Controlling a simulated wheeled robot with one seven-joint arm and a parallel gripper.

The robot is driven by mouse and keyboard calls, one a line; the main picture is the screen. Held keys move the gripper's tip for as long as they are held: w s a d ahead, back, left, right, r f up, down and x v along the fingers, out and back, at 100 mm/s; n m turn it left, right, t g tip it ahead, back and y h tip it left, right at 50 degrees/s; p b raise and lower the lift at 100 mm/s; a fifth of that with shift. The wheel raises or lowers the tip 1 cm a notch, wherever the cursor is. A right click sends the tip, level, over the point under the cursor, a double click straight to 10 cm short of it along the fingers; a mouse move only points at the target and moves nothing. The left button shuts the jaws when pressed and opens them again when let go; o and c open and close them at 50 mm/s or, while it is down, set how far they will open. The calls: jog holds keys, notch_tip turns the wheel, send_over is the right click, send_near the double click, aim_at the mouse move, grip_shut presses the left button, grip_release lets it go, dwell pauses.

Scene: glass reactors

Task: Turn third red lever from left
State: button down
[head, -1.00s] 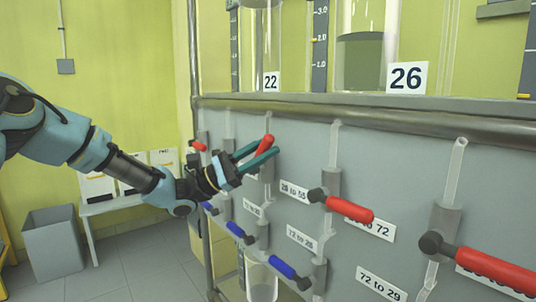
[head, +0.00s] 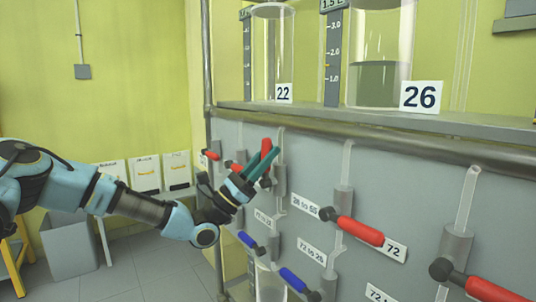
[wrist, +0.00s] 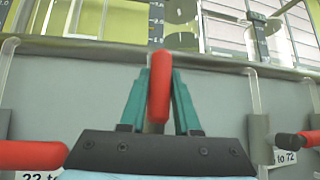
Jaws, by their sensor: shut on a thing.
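The third red lever from the left (head: 266,148) points up, close to upright, on the grey panel. My gripper (head: 262,160) is shut on it, with its teal fingers on either side of the handle. In the wrist view the red handle (wrist: 160,82) stands upright between the two fingers, its tip above them. The first red lever (head: 210,155) and second red lever (head: 233,166) are further left. The fourth red lever (head: 360,232) and fifth red lever (head: 495,291) point rightward and slightly down.
Blue levers (head: 247,240) sit lower on the panel. A metal rail (head: 370,140) runs above the levers, below a shelf holding glass vessels labelled 22 and 26 (head: 420,96). A grey bin (head: 68,245) stands at the left. The floor between is clear.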

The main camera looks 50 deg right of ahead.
jog(key=shift+f, duration=0.1)
jog(key=c, duration=0.6)
grip_release()
jog(key=b+v, duration=0.3)
jog(key=v, duration=0.7)
jog(key=shift+w+a+f, duration=0.1)
jog(key=shift+a+f, duration=0.15)
jog(key=shift+f, duration=0.05)
